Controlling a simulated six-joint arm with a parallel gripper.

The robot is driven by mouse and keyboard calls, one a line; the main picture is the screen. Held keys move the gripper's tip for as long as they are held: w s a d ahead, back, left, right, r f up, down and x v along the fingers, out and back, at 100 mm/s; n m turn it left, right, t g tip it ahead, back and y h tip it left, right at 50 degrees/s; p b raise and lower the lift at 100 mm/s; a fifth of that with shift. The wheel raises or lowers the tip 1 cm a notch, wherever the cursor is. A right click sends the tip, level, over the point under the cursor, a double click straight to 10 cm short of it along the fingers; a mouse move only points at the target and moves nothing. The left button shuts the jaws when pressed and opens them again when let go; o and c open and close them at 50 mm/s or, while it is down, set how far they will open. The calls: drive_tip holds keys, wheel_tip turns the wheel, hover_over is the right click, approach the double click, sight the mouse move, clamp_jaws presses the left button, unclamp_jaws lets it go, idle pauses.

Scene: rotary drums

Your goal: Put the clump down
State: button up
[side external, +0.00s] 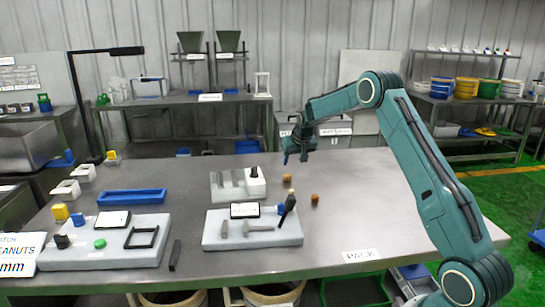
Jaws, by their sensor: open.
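Two small brown clumps lie on the grey steel table: one (287,178) just below my gripper in the picture, the other (315,198) a little nearer the camera and to the right. I cannot tell which one the task means. My gripper (295,159) points down above the table, near the back clump. Its jaws are open, with no clump visible between them. The clumps look apart from the jaws, though the gap is hard to judge from this single view.
A light grey board (253,238) with tools and a dark upright handle (288,207) stands left of the clumps. A smaller block (226,191) sits behind it. A blue tray (132,197) lies farther left. A PACK sign (360,256) marks the front edge. The table's right side is clear.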

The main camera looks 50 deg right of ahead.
drive_tip(key=shift+s+a+r, duration=0.15)
drive_tip(key=shift+s+r, duration=0.1)
drive_tip(key=shift+r, duration=0.25)
idle(0.3)
drive_tip(key=s+a+r+n+y, duration=0.1)
drive_tip(key=s+a+r+n, duration=0.1)
drive_tip(key=s+a+r, duration=0.75)
drive_tip(key=s+a+r+n+y, duration=0.1)
drive_tip(key=s+a+r, duration=0.5)
drive_tip(key=a, duration=0.6)
drive_tip(key=s+a+n, duration=0.1)
drive_tip(key=s+a, duration=0.3)
drive_tip(key=s, duration=0.3)
drive_tip(key=s+a+n+y, duration=0.1)
drive_tip(key=s+a, duration=0.2)
drive_tip(key=s, duration=0.5)
drive_tip(key=s+a+f+n, duration=0.1)
drive_tip(key=s+a, duration=0.3)
drive_tip(key=s, duration=0.4)
drive_tip(key=shift+a+n+t+y, duration=0.3)
drive_tip(key=shift+a+n+t, duration=0.1)
drive_tip(key=shift+n, duration=0.2)
drive_tip(key=shift+o, duration=0.4)
drive_tip(key=shift+f, duration=0.1)
